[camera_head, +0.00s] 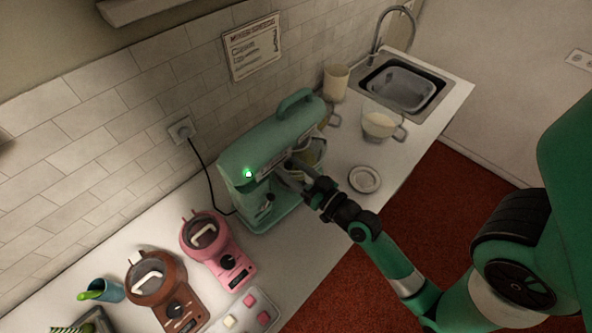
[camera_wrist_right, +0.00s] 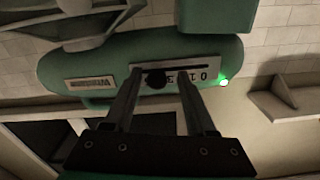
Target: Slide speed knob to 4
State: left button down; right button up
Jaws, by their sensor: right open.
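The green stand mixer (camera_head: 262,150) stands on the counter against the tiled wall. In the right wrist view the knob is left of the visible digits; the exact setting cannot be read. My right gripper (camera_head: 290,174) is at the mixer's side. In the wrist view its open fingers (camera_wrist_right: 159,84) lie on either side of the knob, nearer on the left; contact cannot be told. My left gripper is not in view.
A green light (camera_head: 249,174) glows on the mixer. A pink machine (camera_head: 222,262) and a brown one (camera_head: 158,283) stand at the lower left. A glass jug (camera_head: 379,124), small dish (camera_head: 365,179) and sink (camera_head: 403,85) lie toward the right. A power cord runs to the wall socket.

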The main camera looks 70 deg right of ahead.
jog(key=b+v, duration=0.4)
jog(key=v, duration=0.7)
jog(key=shift+s+a, duration=0.15)
jog(key=shift+s, duration=0.1)
